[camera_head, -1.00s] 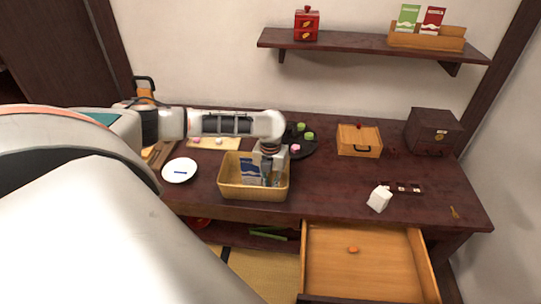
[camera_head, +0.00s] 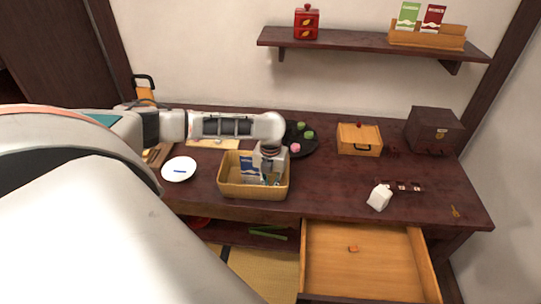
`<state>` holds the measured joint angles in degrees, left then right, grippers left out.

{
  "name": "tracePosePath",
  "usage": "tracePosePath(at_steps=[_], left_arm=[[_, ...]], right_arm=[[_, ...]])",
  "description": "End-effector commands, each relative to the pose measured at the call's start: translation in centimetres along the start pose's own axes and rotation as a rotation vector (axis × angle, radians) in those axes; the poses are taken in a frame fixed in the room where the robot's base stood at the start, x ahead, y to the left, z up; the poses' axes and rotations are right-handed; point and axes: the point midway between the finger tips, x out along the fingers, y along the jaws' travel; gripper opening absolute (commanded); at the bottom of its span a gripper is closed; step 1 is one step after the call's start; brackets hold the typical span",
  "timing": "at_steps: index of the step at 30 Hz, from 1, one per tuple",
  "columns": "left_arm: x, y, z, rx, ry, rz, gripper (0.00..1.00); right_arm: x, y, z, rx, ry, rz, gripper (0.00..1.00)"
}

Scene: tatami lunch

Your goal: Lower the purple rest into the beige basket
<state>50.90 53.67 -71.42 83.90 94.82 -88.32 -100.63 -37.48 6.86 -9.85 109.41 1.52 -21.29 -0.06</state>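The beige basket (camera_head: 233,188) stands at the front of the dark table, left of the open drawer. My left gripper (camera_head: 270,180) points down into its right half, with the fingertips below the rim. The fingers are small and partly hidden, so I cannot tell whether they are open or shut. I cannot make out the purple rest; anything between the fingers is hidden. A blue and white packet (camera_head: 249,168) stands in the basket, left of the gripper. My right gripper is not in view.
A white plate (camera_head: 179,170) with a blue strip lies left of the basket. A dark round tray (camera_head: 303,140) with sweets is behind it. A white carton (camera_head: 379,197) and a wooden box (camera_head: 359,140) stand to the right. The open drawer (camera_head: 365,275) holds a small orange item (camera_head: 352,249).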

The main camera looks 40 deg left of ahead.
Motion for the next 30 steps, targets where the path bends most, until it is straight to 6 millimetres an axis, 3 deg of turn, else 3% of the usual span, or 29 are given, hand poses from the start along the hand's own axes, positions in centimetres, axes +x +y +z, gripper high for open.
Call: tracePosePath(at_steps=[13, 14, 15, 16, 26, 30], left_arm=[[0.3, 0.0, 0.0, 0.000, 0.000, 0.000, 0.00], [0.3, 0.0, 0.0, 0.000, 0.000, 0.000, 0.21], [0.3, 0.0, 0.0, 0.000, 0.000, 0.000, 0.32], [0.3, 0.0, 0.0, 0.000, 0.000, 0.000, 0.33], [0.2, 0.0, 0.0, 0.000, 0.000, 0.000, 0.33], [-0.9, 0.0, 0.1, -0.001, -0.003, -0.001, 0.33]], right_arm=[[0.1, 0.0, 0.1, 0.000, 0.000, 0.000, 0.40], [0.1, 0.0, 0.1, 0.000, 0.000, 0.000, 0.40], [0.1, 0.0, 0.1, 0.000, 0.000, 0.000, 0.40], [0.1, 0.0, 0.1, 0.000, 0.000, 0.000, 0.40], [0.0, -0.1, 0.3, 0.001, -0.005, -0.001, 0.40], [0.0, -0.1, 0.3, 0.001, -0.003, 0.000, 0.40]])
